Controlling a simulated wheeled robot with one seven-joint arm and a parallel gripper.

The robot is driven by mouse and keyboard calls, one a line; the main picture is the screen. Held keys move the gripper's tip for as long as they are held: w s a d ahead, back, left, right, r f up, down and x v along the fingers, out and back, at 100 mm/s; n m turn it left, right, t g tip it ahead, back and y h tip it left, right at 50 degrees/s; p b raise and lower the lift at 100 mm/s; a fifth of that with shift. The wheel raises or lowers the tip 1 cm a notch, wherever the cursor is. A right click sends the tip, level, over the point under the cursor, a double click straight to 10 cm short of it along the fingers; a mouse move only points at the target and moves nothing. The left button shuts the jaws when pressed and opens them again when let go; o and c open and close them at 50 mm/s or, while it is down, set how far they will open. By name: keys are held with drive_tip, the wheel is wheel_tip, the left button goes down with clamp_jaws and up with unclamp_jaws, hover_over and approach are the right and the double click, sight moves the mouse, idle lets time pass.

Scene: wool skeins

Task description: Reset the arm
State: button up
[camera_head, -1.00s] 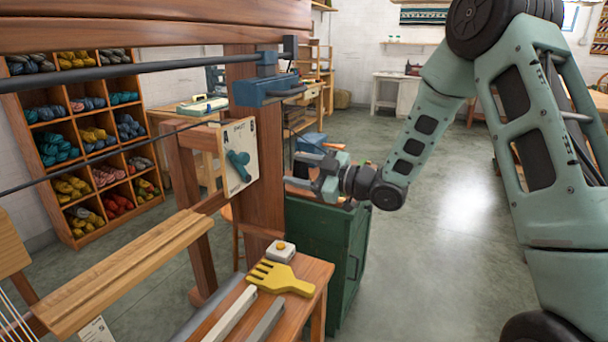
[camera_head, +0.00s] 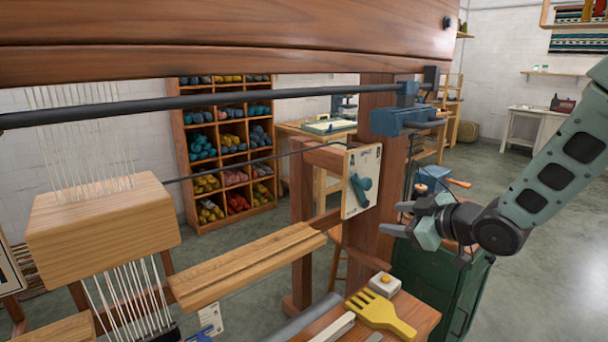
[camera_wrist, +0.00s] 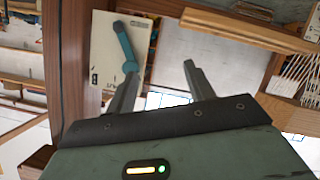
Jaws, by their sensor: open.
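My arm comes in from the right in the head view. My gripper (camera_head: 396,219) is open and empty, its fingers pointing left, in front of the green cabinet (camera_head: 433,270). Left of the fingertips is a cream panel (camera_head: 351,206) with a teal lever (camera_head: 362,188), fixed on the loom's wooden post; the fingers look apart from it. In the wrist view the two fingers (camera_wrist: 160,85) are spread with nothing between them, and the panel (camera_wrist: 103,62) with its teal lever (camera_wrist: 127,48) shows beyond the left finger.
A wooden loom with a thick top beam (camera_head: 230,45) and white warp threads (camera_head: 135,295) fills the left. A bench with a yellow comb (camera_head: 380,314) and a small white button box (camera_head: 385,284) stands below the gripper. A yarn shelf (camera_head: 228,195) is behind. Open floor lies right.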

drive_tip(key=s+a+f+m+g+h, duration=0.1)
drive_tip(key=s+a+g+h, duration=0.2)
drive_tip(key=s, duration=0.5)
drive_tip(key=s+a+f+m+g+h, duration=0.1)
drive_tip(key=s+a+m+g, duration=0.2)
drive_tip(key=s, duration=0.4)
drive_tip(key=s+a+g+h, duration=0.1)
drive_tip(key=s+g+h, duration=0.2)
drive_tip(key=s, duration=1.7)
drive_tip(key=g+p, duration=0.1)
drive_tip(key=g, duration=0.1)
drive_tip(key=shift+a+r+g, duration=0.15)
drive_tip(key=shift+r+g, duration=0.05)
drive_tip(key=shift+g, duration=0.1)
